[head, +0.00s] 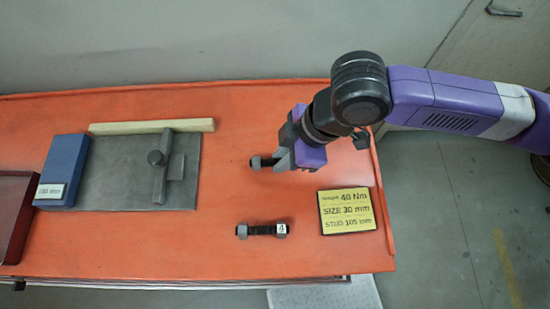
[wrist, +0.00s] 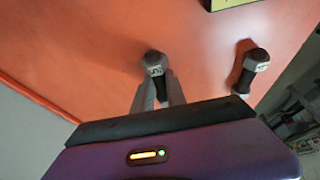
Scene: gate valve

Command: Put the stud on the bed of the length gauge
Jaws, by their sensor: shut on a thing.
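My gripper (head: 280,161) is shut on a dark stud (head: 257,162) with grey nuts, over the orange bench right of centre. In the wrist view the held stud (wrist: 153,62) shows a nut with a white tag between the fingertips (wrist: 157,92); I cannot tell whether it touches the bench. The length gauge (head: 125,190) is a grey bed at the left, with a blue end block (head: 62,165), a yellow strip along its back edge and a grey slider with a knob (head: 160,170). The bed is empty between block and slider.
A second stud (head: 262,231), tagged 4, lies nearer the front; it also shows in the wrist view (wrist: 250,72). A yellow card (head: 346,211) at the right reads STUD 105 mm. A dark red tray (head: 14,215) stands at the left edge. The bench between gauge and gripper is clear.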

